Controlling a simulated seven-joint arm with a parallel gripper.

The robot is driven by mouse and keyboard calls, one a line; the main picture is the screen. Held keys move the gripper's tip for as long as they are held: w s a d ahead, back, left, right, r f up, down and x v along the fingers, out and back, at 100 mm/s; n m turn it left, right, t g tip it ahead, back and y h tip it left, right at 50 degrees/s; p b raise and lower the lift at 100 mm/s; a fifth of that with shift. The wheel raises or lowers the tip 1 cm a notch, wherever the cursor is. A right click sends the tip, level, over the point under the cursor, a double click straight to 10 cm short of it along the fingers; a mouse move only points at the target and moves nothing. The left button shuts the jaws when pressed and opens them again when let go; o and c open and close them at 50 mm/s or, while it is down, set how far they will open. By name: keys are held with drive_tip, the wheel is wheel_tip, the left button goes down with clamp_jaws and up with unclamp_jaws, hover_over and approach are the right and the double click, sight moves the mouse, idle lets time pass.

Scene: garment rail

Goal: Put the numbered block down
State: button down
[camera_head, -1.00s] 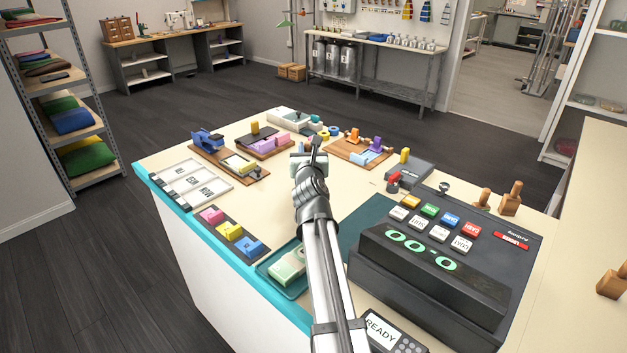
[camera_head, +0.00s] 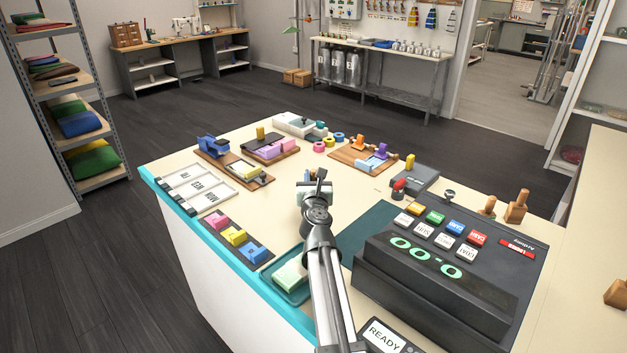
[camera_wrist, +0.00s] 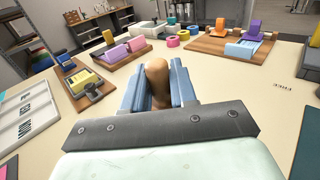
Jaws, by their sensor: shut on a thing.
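My gripper (camera_wrist: 158,88) is shut on a brown, rounded wooden piece (camera_wrist: 158,72), which stands up between its two blue fingers in the wrist view. Its lower part is hidden by my gripper, and I see no number on it, so I cannot confirm that it is the numbered block. In the head view my gripper (camera_head: 316,190) is over the middle of the cream counter (camera_head: 280,195).
A dark cash register (camera_head: 440,285) stands at right. A teal tray with a pale green block (camera_head: 290,273) lies left of my arm. Pink, yellow and blue blocks (camera_head: 233,236) line the left edge. Wooden boards (camera_head: 365,155) stand farther back. Bare counter lies around my gripper.

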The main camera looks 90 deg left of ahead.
drive_tip(key=shift+f, duration=0.4)
drive_tip(key=shift+f, duration=0.1)
drive_tip(key=c, duration=0.9)
unclamp_jaws()
drive_tip(key=shift+d, duration=0.15)
drive_tip(key=d, duration=1.1)
drive_tip(key=shift+d, duration=0.4)
drive_tip(key=shift+c, duration=0.2)
